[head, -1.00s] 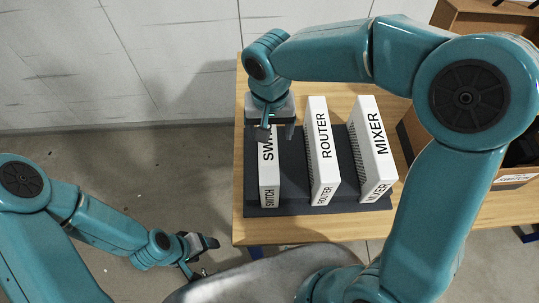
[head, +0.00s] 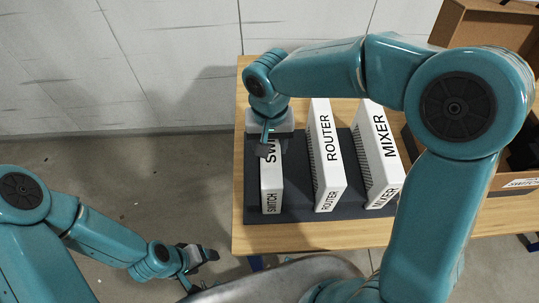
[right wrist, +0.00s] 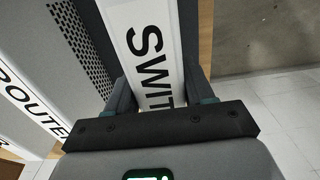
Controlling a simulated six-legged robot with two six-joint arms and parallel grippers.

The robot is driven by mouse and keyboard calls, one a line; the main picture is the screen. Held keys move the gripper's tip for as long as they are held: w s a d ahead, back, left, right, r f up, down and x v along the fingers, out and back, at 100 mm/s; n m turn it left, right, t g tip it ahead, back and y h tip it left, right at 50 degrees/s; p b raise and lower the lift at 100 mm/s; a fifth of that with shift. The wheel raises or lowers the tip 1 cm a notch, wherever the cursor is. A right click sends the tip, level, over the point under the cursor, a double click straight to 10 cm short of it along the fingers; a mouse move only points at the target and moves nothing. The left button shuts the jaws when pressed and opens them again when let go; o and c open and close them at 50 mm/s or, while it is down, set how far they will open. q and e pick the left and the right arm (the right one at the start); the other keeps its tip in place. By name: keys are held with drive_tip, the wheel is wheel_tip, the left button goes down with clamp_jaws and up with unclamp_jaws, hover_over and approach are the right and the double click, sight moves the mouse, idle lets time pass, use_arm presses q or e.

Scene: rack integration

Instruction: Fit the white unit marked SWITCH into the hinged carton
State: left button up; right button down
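The white SWITCH unit (head: 271,195) stands upright at the left end of the dark rack base (head: 300,215). It also fills the middle of the right wrist view (right wrist: 148,50). My right gripper (head: 270,150) is over its upper part, one finger on each side. In the right wrist view both fingers (right wrist: 160,92) lie close against its faces, and it looks gripped. The brown carton (head: 515,192), with a SWITCH label, is at the right, partly hidden by my right arm; its inside is dark. My left gripper (head: 197,265) is open and empty, low at the left, off the table.
The ROUTER unit (head: 328,160) and MIXER unit (head: 380,155) stand upright on the same base, right of the SWITCH unit. Another brown box part (head: 485,25) rises at the back right. The wooden table (head: 240,225) ends at the left, with open floor beyond.

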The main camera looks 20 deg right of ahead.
drive_tip(key=shift+w+r+p, duration=0.15)
drive_tip(key=shift+r+p, duration=0.2)
drive_tip(key=shift+r, duration=0.1)
wheel_tip(320, 180, up, 2)
drive_tip(key=shift+r+p, duration=0.1)
drive_tip(key=shift+p, duration=0.65)
drive_tip(key=shift+r+p, duration=0.3)
drive_tip(key=shift+r, duration=0.3)
